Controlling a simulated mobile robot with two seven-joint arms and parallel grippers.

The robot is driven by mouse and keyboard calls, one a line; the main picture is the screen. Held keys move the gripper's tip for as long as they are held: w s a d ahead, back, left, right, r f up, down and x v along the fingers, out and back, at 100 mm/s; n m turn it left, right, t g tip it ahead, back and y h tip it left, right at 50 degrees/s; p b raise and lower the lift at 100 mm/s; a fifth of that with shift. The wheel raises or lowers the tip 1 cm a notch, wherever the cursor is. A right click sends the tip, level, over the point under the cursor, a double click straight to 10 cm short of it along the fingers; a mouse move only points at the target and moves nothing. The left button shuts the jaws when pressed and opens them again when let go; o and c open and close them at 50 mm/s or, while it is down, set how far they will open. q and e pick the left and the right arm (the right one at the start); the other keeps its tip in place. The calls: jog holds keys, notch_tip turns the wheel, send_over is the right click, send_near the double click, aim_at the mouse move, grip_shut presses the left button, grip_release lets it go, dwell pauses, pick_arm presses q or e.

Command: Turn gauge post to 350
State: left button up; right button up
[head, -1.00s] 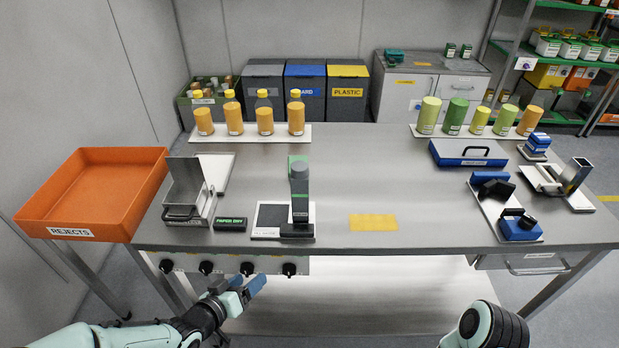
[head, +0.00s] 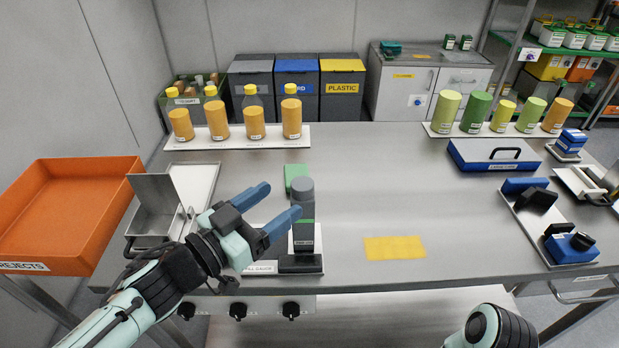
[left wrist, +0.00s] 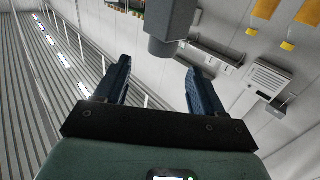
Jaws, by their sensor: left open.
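The gauge post (head: 304,212) is an upright post with a grey round cap and a green mark low on its column. It stands on a plate labelled as the fill gauge (head: 262,268), at the table's front edge. My left gripper (head: 283,198) is open and empty, just left of the post's upper part, with its two fingers pointing toward it. In the left wrist view the grey cap (left wrist: 170,32) appears ahead of the open fingers (left wrist: 158,66), not clearly between them. My left arm hides part of the plate. No scale reading is legible.
An orange rejects tray (head: 70,185) and an open metal box (head: 158,212) lie left. Filled bottles (head: 254,118) stand behind. A yellow mat (head: 394,248) lies right of the post, with clear table around it. Black knobs (head: 238,310) line the front below.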

aim_at(310, 178)
pick_arm(q)
jog(key=b+x, duration=0.1)
jog(key=x, duration=0.3)
jog(key=b+x, duration=0.1)
jog(key=x, duration=0.3)
jog(key=shift+w+f, duration=0.1)
jog(key=shift+f, duration=0.15)
jog(key=shift+w+d+r+b, duration=0.15)
jog(key=shift+w+d+b, duration=0.15)
jog(key=shift+w+d, duration=0.15)
pick_arm(e)
jog(key=shift+t+h, duration=0.3)
jog(key=shift+t, duration=0.2)
jog(key=shift+w+d+f, duration=0.55)
jog(key=shift+w+f, duration=0.35)
jog(key=shift+w+d+f, duration=0.55)
jog(key=shift+w+f, duration=0.3)
jog(key=shift+w, duration=0.05)
